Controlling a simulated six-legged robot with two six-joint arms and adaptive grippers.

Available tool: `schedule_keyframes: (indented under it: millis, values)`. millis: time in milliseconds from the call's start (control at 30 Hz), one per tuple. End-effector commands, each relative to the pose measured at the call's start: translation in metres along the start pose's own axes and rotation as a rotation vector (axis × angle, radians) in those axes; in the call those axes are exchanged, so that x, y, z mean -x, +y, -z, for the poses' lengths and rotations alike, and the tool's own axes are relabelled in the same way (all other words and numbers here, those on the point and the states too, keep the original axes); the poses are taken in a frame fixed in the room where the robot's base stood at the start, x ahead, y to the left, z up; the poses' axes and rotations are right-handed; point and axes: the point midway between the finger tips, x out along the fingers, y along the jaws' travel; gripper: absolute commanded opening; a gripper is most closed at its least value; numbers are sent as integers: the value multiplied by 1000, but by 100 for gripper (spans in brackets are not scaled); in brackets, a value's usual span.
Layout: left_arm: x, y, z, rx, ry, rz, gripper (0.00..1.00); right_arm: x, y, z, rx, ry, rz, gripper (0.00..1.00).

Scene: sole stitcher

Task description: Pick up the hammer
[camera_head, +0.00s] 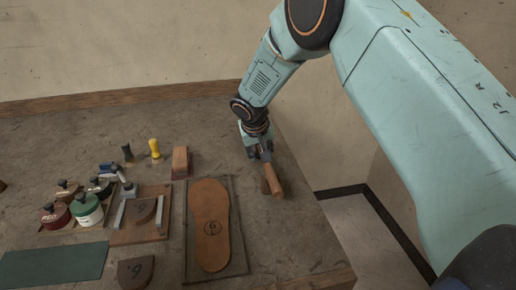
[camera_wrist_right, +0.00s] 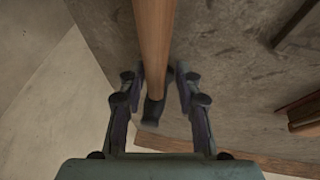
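The hammer shows in the right wrist view as a brown wooden handle (camera_wrist_right: 153,45) running down from the top edge, with a dark head (camera_wrist_right: 153,110) at its lower end. In the head view its handle (camera_head: 273,181) is at the right part of the bench, partly hidden by my right gripper (camera_head: 264,153). My right gripper (camera_wrist_right: 161,72) has its two fingers spread on either side of the handle near the head. The left finger is close to the handle and a gap shows at the right one. My left gripper is out of view.
The workbench (camera_head: 310,258) ends just right of the hammer. Left of it are a brown sole (camera_head: 210,225) in a frame, a wooden block (camera_head: 180,162), yellow (camera_head: 154,148) and dark small tools, and several lidded jars (camera_head: 87,209). A green mat (camera_head: 55,264) lies front left.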

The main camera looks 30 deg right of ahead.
Motion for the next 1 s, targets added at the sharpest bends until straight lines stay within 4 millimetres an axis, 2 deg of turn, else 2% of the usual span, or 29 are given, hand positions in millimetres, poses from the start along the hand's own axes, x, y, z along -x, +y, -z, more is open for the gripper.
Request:
schedule_keyframes:
  millis: [33, 367, 1000]
  values:
    - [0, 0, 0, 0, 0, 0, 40, 0, 0, 0, -1, -1, 0, 27]
    - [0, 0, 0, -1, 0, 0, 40, 0, 0, 0, 0, -1, 0, 0]
    - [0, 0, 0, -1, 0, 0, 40, 1, 0, 1, -1, 2, 0, 0]
